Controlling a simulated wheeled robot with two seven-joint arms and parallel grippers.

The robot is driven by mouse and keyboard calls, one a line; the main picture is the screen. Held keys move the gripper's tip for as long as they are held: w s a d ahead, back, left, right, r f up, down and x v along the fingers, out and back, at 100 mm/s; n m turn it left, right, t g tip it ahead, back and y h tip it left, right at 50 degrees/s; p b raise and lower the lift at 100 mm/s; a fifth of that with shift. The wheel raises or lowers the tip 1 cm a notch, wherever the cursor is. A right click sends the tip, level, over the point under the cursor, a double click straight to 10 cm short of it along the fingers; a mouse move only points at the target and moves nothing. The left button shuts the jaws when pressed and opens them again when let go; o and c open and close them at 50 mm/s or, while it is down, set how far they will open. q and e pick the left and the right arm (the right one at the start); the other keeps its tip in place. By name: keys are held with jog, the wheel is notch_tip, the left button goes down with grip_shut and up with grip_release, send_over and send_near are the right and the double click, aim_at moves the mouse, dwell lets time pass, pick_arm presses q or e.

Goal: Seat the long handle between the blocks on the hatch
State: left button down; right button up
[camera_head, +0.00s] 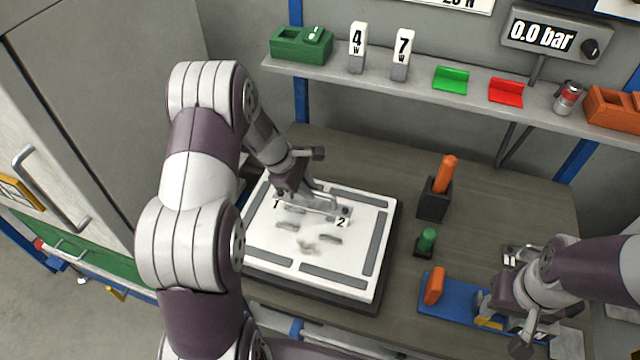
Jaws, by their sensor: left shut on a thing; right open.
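The hatch (280,250) is a white square panel with grey strips, lying on a dark base on the workbench. Marks 1 and 2 show on it, near small blocks (345,211). My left gripper (312,200) is low over the hatch's far half, between the two marks. It is shut on a grey bar, which looks like the long handle (322,205). The fingers and wrist hide part of the bar. I cannot tell whether it touches the blocks or the panel. My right gripper (500,325) is open, low over the blue tray at the right.
A black holder with an orange handle (445,175) and a small green-topped piece (427,240) stand right of the hatch. A shelf (430,90) with several items runs above the bench. A cabinet stands left.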

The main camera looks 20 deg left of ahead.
aim_at(307, 203)
pick_arm(q)
jog(key=shift+s+a, duration=0.2)
jog(key=shift+a, duration=0.3)
jog(key=shift+w+d+f+b, duration=0.2)
jog(key=shift+d+f+b, duration=0.15)
jog(key=shift+f+b, duration=0.1)
jog(key=shift+w+d+f+b, duration=0.2)
jog(key=shift+d+f+b, duration=0.15)
jog(key=shift+f, duration=0.1)
jog(key=f, duration=0.1)
jog(key=f+b, duration=0.2)
jog(key=shift+s+a, duration=0.25)
jog(key=shift+a, duration=0.15)
jog(key=shift+f+b, duration=0.4)
jog(key=shift+b, duration=0.1)
jog(key=shift+w+d+f, duration=0.15)
jog(key=shift+d, duration=0.05)
pick_arm(e)
notch_tip(307, 203, down, 5)
jog(key=shift+w+r, duration=0.1)
jog(key=shift+r, duration=0.1)
pick_arm(q)
jog(key=shift+a, duration=0.1)
pick_arm(e)
jog(key=shift+a, duration=0.15)
jog(key=shift+r, duration=0.15)
